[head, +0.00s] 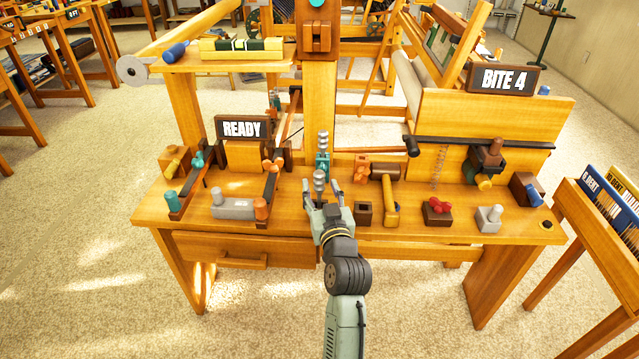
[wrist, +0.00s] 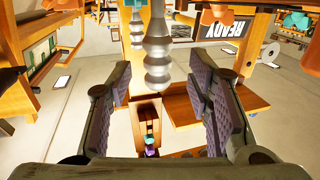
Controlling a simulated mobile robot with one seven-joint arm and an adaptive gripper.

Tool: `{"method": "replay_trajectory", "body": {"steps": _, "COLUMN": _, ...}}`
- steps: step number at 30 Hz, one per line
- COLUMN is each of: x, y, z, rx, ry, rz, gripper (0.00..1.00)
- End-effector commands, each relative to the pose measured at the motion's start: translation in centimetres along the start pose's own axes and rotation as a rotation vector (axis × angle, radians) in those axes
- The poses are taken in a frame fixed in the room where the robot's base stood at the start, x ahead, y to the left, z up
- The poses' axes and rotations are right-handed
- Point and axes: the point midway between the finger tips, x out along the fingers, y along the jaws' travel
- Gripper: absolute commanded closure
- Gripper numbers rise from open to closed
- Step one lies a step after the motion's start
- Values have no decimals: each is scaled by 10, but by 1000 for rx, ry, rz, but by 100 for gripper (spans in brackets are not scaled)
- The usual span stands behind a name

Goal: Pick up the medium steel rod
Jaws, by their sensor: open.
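Two ribbed steel rods stand near the middle of the wooden bench. The nearer rod (head: 319,182) rises at my gripper (head: 321,190); the farther rod (head: 322,142) stands behind it by a teal piece (head: 322,164). I cannot tell by size which is the medium one. In the wrist view the nearer steel rod (wrist: 157,52) shows large between my open gripper's fingers (wrist: 160,88), with space on both sides. The nearer rod's lower end is hidden in the head view.
The bench top (head: 290,222) is crowded. A grey block (head: 232,206) and an orange-topped peg (head: 261,208) lie left of my gripper. A dark square socket (head: 364,213) and a wooden mallet (head: 390,203) are close on the right. A READY sign (head: 242,128) stands behind left.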

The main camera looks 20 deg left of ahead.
Motion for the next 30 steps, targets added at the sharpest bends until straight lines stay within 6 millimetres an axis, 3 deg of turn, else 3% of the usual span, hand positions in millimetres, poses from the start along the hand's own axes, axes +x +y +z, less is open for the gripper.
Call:
{"method": "replay_trajectory", "body": {"steps": 7, "x": 34, "y": 2, "z": -2, "rx": -1, "ry": -1, "rz": 0, "gripper": 54}}
{"method": "replay_trajectory", "body": {"steps": 16, "x": 38, "y": 2, "z": -1, "rx": 0, "ry": 1, "rz": 0, "gripper": 54}}
{"method": "replay_trajectory", "body": {"steps": 30, "x": 38, "y": 2, "z": -1, "rx": 0, "ry": 1, "rz": 0, "gripper": 86}}
